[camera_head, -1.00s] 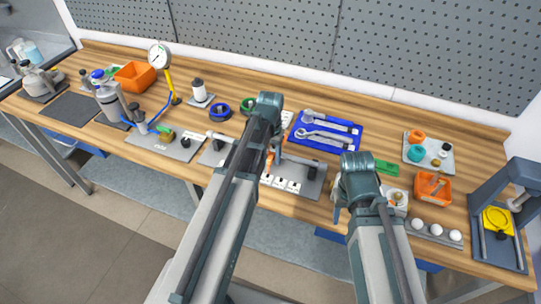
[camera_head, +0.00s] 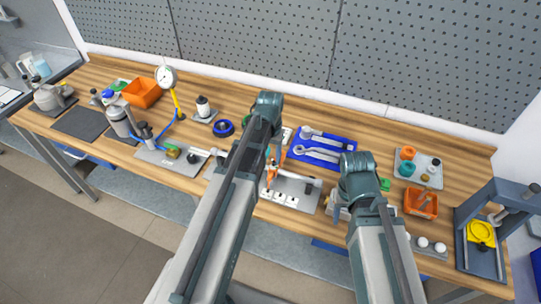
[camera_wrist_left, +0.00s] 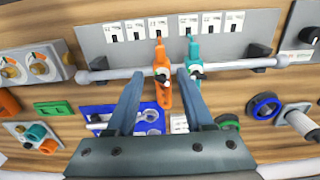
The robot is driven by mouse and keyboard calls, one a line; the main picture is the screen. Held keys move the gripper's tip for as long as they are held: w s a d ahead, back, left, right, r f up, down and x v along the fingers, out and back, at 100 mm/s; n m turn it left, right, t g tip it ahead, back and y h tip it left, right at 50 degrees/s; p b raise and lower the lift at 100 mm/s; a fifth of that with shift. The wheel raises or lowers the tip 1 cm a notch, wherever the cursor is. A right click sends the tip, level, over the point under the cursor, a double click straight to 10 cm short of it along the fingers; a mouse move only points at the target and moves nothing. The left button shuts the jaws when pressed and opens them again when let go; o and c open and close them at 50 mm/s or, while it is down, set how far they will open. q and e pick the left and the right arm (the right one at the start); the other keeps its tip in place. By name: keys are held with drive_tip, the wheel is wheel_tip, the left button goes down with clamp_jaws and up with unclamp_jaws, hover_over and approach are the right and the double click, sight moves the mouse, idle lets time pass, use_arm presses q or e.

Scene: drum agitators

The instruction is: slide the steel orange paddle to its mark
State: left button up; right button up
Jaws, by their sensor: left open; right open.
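The orange paddle (camera_wrist_left: 162,78) hangs on a pale horizontal rod (camera_wrist_left: 230,65) in the left wrist view. A teal paddle (camera_wrist_left: 194,50) is on the same rod just to its right. My left gripper (camera_wrist_left: 160,74) is open, with one finger on each side of the orange paddle; I cannot tell whether either touches. The right-hand finger lies close to the teal paddle. Behind the rod, a grey plate (camera_wrist_left: 93,42) carries several white labels (camera_wrist_left: 158,22). In the head view my left arm partly hides the orange paddle (camera_head: 272,171). My right gripper (camera_head: 335,206) is open and mostly hidden by its own wrist.
A blue tray with wrenches (camera_head: 297,152) lies behind the plate. A gauge on a yellow stand (camera_head: 167,77) and grey canisters are at the left.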

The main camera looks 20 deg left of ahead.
use_arm(q)
wheel_tip(320, 180, up, 4)
drive_tip(key=p, duration=0.3)
idle(0.3)
drive_tip(key=s+d+f+m+y+b, duration=0.1)
drive_tip(key=s+d+f+m+b, duration=0.2)
drive_tip(key=s+d+f+b, duration=0.9)
drive_tip(key=s+d, duration=0.2)
drive_tip(key=d, duration=0.1)
drive_tip(key=shift+s+d+f+b, duration=0.2)
drive_tip(key=shift+s+f+b, duration=0.05)
drive_tip(key=shift+s+b, duration=0.15)
idle(0.7)
